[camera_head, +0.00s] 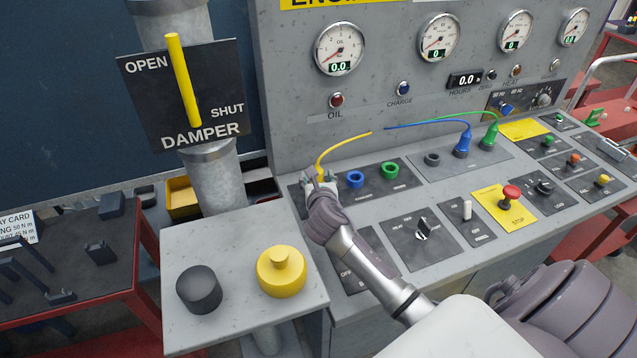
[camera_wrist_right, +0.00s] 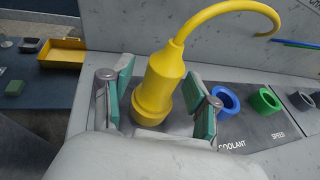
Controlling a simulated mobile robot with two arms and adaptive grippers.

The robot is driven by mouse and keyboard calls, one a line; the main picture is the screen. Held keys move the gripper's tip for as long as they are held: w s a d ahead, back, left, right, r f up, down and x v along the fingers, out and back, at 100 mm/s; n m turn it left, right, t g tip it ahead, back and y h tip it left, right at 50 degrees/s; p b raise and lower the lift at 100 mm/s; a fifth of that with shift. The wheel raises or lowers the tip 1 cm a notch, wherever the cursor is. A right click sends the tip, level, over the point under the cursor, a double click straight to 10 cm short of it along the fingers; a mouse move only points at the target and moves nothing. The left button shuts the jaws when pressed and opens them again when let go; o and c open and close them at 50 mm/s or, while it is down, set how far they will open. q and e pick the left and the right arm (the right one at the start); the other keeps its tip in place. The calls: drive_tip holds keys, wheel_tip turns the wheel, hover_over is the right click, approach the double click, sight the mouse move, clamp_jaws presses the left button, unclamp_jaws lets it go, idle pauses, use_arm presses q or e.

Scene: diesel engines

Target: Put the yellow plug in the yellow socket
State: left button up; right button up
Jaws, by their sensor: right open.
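The yellow plug (camera_wrist_right: 158,88) stands upright on the console panel, its yellow cable (camera_head: 343,146) arching up and to the right. My right gripper (camera_wrist_right: 158,98) is open around the plug, one finger on each side, with a visible gap at least on the right side. In the head view my right gripper (camera_head: 320,182) covers most of the plug at the left end of the socket row. No yellow socket shows; that spot is hidden by the plug and gripper, so I cannot tell how the plug is seated. My left gripper is not in view.
A blue socket (camera_head: 355,179) and a green socket (camera_head: 390,170) sit just right of my right gripper. A blue plug (camera_head: 463,145) and a green plug (camera_head: 490,137) stand farther right. A yellow knob (camera_head: 281,272) and black knob (camera_head: 199,289) are on the left ledge.

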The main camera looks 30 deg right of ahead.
drive_tip(key=v, duration=1.1)
drive_tip(key=shift+s+a+r, duration=0.15)
drive_tip(key=shift+s+a, duration=0.05)
drive_tip(key=shift+s, duration=0.15)
